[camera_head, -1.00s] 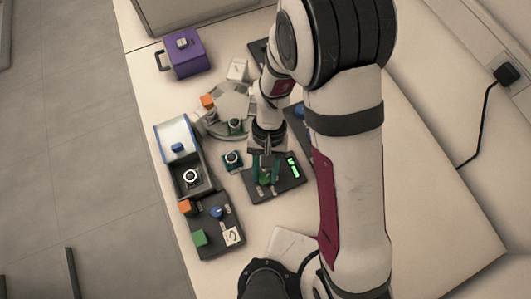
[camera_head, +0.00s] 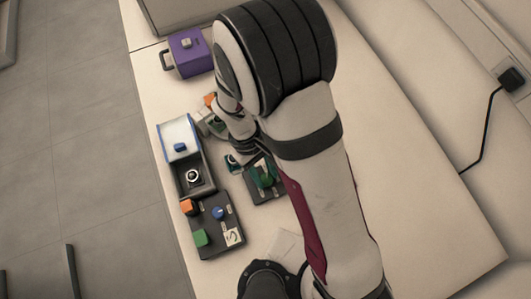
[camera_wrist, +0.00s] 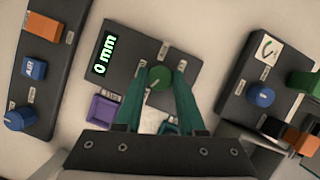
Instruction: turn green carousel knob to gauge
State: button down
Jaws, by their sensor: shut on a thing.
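The green knob (camera_wrist: 159,78) is round and sits on a dark panel (camera_wrist: 185,60) whose lit green display (camera_wrist: 104,56) reads 0 mm. In the wrist view, the teal fingers of my gripper (camera_wrist: 158,90) are closed on the knob, one on each side. In the head view, my gripper (camera_head: 264,176) is at the same panel (camera_head: 268,195); my arm hides the panel's right part and display.
A dark panel with a blue knob (camera_head: 218,212), an orange block (camera_head: 187,207) and a green block (camera_head: 200,238) lies to the left. A tray (camera_head: 196,192) adjoins it. A purple box (camera_head: 188,52) stands behind. The right of the table is clear.

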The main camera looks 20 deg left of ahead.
jog(key=shift+n, duration=0.7)
jog(key=shift+t, duration=0.3)
jog(key=c, duration=0.5)
grip_release()
jog(key=v, duration=1.5)
jog(key=shift+a+r, duration=0.3)
jog(key=shift+a, duration=0.05)
